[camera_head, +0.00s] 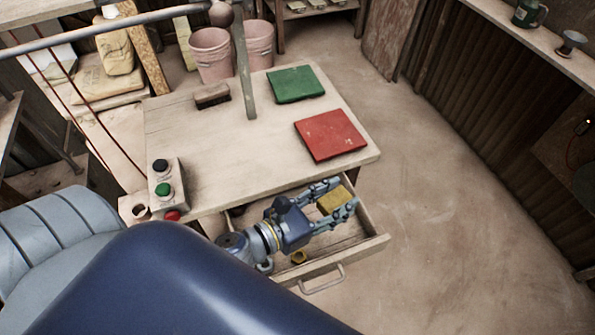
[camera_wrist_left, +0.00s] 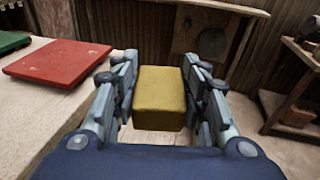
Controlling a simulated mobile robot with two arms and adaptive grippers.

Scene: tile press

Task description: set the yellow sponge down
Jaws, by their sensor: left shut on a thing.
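The yellow sponge (camera_head: 333,200) is a small block held between the fingers of my left gripper (camera_head: 336,199). It also shows in the left wrist view (camera_wrist_left: 159,98), with a finger pressed on each side. In the head view the gripper and sponge are over the open drawer (camera_head: 374,243) at the front of the table; I cannot tell how far above its floor they are. My right gripper does not show in either view.
On the table (camera_head: 190,135) lie a red tile (camera_head: 331,135), a green tile (camera_head: 296,84) and a brown brush (camera_head: 212,95). A lever bar (camera_head: 244,70) rises behind. A button box (camera_head: 166,185) stands at the left edge.

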